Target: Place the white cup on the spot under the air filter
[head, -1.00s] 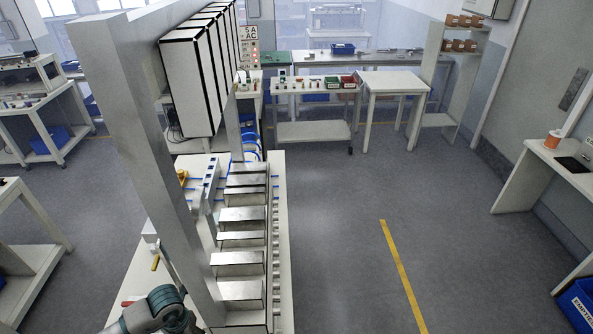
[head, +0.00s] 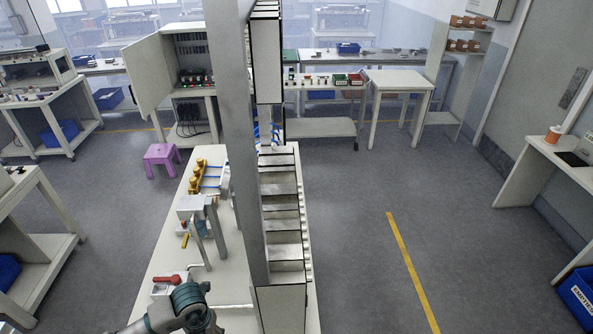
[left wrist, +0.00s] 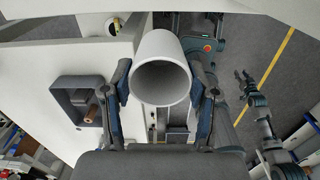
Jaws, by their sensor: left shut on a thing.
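In the left wrist view the white cup (left wrist: 161,72) sits between the two fingers of my left gripper (left wrist: 163,100). The fingers are shut on its sides, and its open mouth faces the camera. In the head view my left arm comes in at the bottom left, over the white bench (head: 165,257); its gripper and the cup do not show there. My right gripper (left wrist: 244,82) shows small at the right of the left wrist view, empty, with its fingers apart. I cannot tell which fitting on the bench is the air filter, and the spot under it is not clearly visible.
A tall grey post (head: 238,140) and a row of metal bins (head: 280,205) stand along the bench's right side. A red-handled valve (head: 168,281), a grey bracketed fitting (head: 195,208) and yellow fittings (head: 198,178) are on the bench. A purple stool (head: 162,157) stands behind it.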

